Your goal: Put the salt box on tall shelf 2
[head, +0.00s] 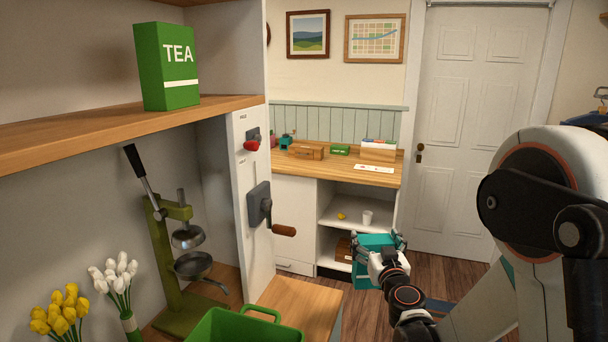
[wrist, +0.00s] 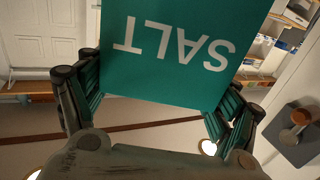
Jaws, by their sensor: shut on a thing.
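The salt box (wrist: 190,50) is teal with white "SALT" lettering, which reads upside down in the wrist view. In the head view the salt box (head: 368,275) is held in the air, in front of the low white shelves and partly hidden by my gripper. My gripper (head: 382,243) is shut on it, with a finger on each side of the box. A wooden shelf (head: 60,138) at the upper left holds a green tea box (head: 168,66). No label shows which shelf is tall shelf 2.
A white panel with a red knob and a crank handle (head: 284,230) stands beside the wooden shelf. Below are a green press (head: 160,235), flowers and a green basket (head: 235,325). A wooden counter (head: 330,170) and a closed white door (head: 468,130) are behind.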

